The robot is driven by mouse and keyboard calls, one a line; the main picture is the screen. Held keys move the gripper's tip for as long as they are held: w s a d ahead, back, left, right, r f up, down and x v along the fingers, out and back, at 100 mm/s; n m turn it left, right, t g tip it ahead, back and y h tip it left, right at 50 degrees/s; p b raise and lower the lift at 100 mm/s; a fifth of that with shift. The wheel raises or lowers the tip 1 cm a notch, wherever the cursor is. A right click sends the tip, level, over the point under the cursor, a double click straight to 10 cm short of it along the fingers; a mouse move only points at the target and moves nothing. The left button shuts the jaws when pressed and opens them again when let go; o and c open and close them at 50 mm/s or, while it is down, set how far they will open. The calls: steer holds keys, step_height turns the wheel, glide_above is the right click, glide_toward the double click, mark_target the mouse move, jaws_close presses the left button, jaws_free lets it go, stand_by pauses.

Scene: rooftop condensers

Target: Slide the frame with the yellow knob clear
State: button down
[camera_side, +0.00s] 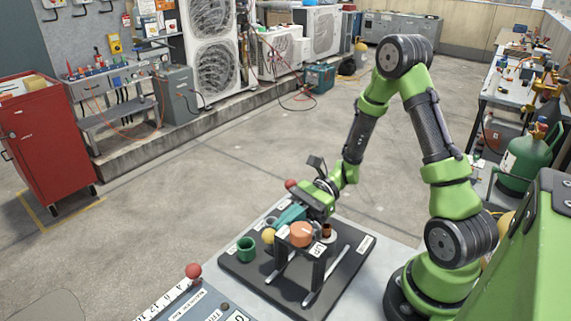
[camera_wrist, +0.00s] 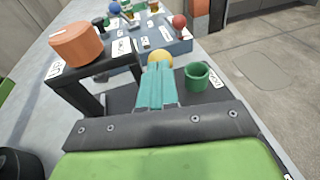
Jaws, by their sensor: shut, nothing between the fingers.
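The yellow knob (camera_side: 268,236) is a round ball beside a dark arch-like frame (camera_side: 318,270); the join between them is hidden. The frame stands by pale rails on a black board (camera_side: 240,270) and has an orange cylinder (camera_side: 300,234) on top. My gripper (camera_side: 281,221) is behind the frame with its teal fingers shut and empty, pointing toward the knob. In the wrist view the fingertips (camera_wrist: 157,72) end right at the yellow knob (camera_wrist: 161,58), which shows just beyond them; I cannot tell if they touch. The dark frame (camera_wrist: 95,75) stands left of the fingers.
A green cup (camera_side: 246,249) stands on the board; in the wrist view it is just right of the fingertips (camera_wrist: 198,76). A small copper-coloured piece (camera_side: 326,232) is behind the frame. A blue-grey panel (camera_wrist: 160,42) with a red ball (camera_wrist: 179,22) lies beyond the board.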

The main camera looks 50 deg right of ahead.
steer(key=shift+a, duration=0.3)
steer(key=v, duration=1.4)
steer(key=shift+d, duration=0.35)
